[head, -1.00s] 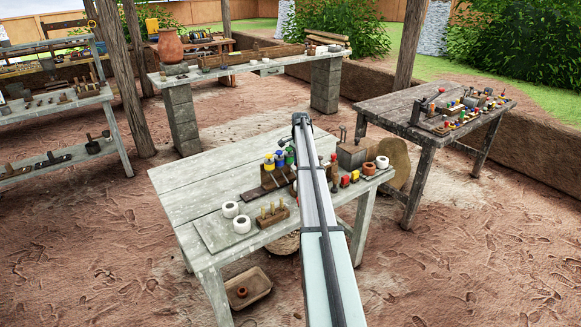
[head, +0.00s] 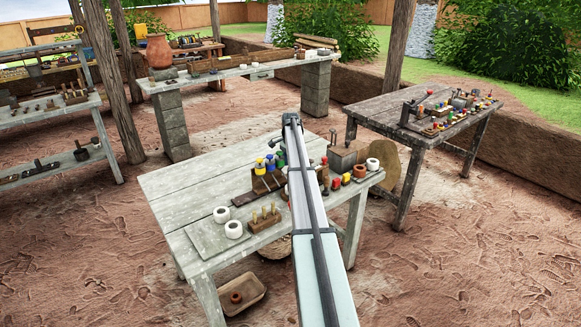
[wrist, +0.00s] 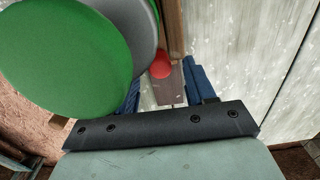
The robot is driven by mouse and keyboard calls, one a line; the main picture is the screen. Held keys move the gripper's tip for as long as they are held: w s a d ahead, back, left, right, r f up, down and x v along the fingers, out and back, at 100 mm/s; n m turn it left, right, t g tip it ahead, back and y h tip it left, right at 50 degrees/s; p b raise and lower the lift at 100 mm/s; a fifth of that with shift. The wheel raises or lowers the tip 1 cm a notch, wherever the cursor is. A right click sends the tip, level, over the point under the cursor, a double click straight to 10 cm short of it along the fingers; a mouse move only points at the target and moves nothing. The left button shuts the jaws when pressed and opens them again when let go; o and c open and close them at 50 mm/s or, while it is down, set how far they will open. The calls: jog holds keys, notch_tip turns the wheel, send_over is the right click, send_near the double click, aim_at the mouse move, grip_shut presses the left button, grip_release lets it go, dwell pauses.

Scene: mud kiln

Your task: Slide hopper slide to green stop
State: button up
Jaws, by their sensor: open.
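In the wrist view, a large green disc (wrist: 62,55) fills the upper left, with a grey disc (wrist: 133,40) partly behind it. My gripper (wrist: 164,90) is open, its two blue fingers apart. Between and beyond the fingers are a red round knob (wrist: 161,67) and a narrow brown wooden strip (wrist: 170,84). I cannot tell whether the strip is the hopper slide, or whether the fingers touch it.
Blue and yellow knobs on a dark wooden block (head: 262,184) stand left of my arm. White pots (head: 233,229) and a peg block (head: 264,219) are at the front. A crank box (head: 347,158) and small coloured pieces (head: 346,179) stand to the right. The table's left part is clear.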

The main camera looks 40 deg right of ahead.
notch_tip(320, 180, up, 12)
jog(key=shift+r, duration=0.15)
dwell(0.3)
dwell(0.4)
